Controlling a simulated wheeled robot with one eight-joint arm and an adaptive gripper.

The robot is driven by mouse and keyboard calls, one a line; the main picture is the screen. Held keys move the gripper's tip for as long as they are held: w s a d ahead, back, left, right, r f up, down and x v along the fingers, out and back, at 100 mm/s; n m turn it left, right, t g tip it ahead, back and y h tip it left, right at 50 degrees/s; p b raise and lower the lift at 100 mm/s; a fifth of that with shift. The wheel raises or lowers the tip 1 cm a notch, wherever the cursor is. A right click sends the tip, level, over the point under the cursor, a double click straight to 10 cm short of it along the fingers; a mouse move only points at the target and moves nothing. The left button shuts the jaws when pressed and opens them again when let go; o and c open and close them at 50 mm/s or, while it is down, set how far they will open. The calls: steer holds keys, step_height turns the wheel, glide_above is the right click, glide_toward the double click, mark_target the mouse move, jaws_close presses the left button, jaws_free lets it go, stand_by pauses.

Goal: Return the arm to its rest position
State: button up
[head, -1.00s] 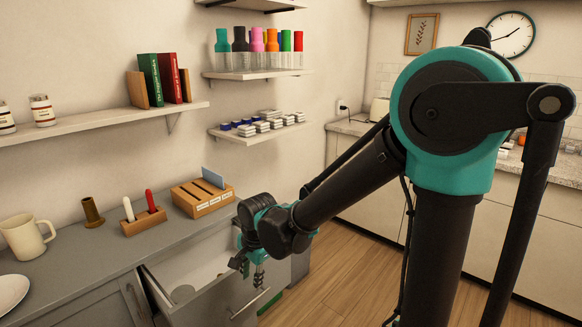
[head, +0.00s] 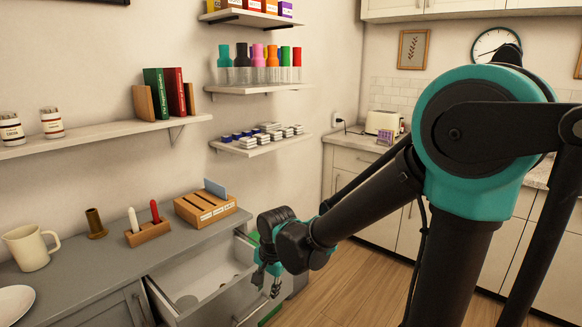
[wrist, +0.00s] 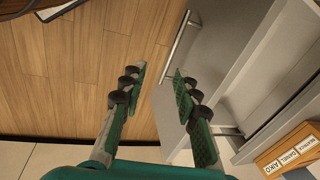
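My arm reaches out from the right of the head view, bent downward at the wrist. My gripper (head: 268,280) hangs beside the front of the open drawer (head: 205,290). In the wrist view my gripper (wrist: 160,85) has its two green-padded fingers apart, with only floor and the drawer front between and beyond them. Nothing is held. The drawer's handle (wrist: 180,38) lies just past the right fingertip in the wrist view; I see no contact.
The grey counter (head: 95,265) carries a mug (head: 28,248), a wooden holder (head: 148,232) and a slotted wooden box (head: 205,207). Wall shelves (head: 260,143) hang above. Wooden floor (head: 350,285) is clear to the right of the drawer.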

steer(key=s+d+f+n+t+h, duration=0.1)
steer(key=s+d+n, duration=0.1)
steer(key=d, duration=1.1)
steer(key=s+d+f+n+t, duration=0.1)
steer(key=s+d+n, duration=0.2)
steer(key=d, duration=1)
steer(key=shift+s+n+h, duration=0.2)
steer(key=shift+n+h, duration=0.2)
steer(key=shift+n, duration=0.5)
